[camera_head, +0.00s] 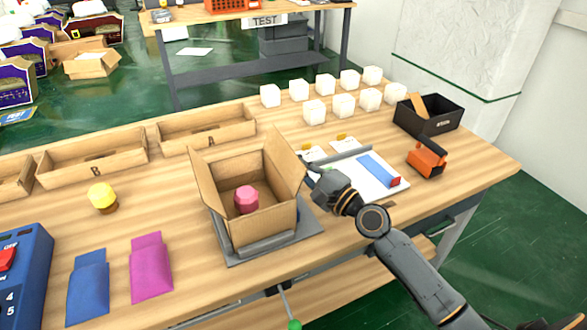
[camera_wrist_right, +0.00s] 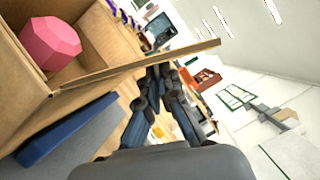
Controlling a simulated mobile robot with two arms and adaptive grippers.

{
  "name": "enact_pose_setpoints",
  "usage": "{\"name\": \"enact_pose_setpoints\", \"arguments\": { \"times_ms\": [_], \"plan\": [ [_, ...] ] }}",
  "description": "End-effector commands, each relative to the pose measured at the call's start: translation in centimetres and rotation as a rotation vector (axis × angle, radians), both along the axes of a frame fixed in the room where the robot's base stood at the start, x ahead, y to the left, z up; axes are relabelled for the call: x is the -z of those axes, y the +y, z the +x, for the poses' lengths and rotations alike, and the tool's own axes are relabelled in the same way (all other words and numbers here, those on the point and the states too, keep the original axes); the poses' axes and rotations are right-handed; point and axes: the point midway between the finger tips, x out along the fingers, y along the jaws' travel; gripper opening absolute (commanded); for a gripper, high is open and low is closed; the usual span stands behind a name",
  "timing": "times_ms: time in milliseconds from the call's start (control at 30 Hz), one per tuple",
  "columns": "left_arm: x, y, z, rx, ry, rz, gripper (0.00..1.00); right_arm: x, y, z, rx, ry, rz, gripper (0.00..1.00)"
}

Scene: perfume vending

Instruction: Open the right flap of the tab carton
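The open tab carton (camera_head: 250,222) stands on a grey plate (camera_head: 270,245) on the table, with a pink faceted piece (camera_head: 246,200) inside. The left flap (camera_head: 204,172) is also raised. My right gripper (camera_head: 309,172) is just outside the right flap, beside its outer face. In the right wrist view the flap (camera_wrist_right: 145,66) shows nearly edge-on, and my fingertips (camera_wrist_right: 161,70) are together close to it. I cannot tell whether they touch. My left gripper is not in view.
White cubes (camera_head: 343,104) stand in rows behind. A white board with a blue-and-red bar (camera_head: 378,170), an orange tool (camera_head: 427,158) and a black box (camera_head: 428,115) lie to the right. Blue (camera_head: 88,288) and magenta (camera_head: 150,268) pouches lie to the left.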

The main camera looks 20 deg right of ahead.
Motion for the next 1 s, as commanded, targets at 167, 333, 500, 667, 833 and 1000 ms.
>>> {"name": "enact_pose_setpoints", "arguments": {
  "times_ms": [167, 333, 500, 667, 833, 1000],
  "plan": [
    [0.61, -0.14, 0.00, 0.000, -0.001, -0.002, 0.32, 0.27, 0.04, -0.02, -0.002, 0.004, 0.034, 0.00],
    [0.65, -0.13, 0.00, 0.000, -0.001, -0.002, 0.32, 0.21, 0.04, -0.02, -0.002, 0.004, 0.042, 0.00],
    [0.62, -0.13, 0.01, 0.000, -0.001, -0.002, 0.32, 0.19, 0.05, -0.03, -0.002, 0.005, 0.042, 0.00],
    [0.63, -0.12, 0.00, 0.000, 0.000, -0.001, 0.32, 0.20, 0.05, -0.03, -0.001, 0.005, 0.041, 0.13],
    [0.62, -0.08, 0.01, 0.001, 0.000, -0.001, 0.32, 0.19, 0.03, -0.02, 0.000, 0.004, 0.041, 0.13],
    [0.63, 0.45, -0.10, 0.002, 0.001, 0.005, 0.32, 0.21, -0.05, -0.12, -0.001, 0.004, 0.042, 0.13]
  ]
}}
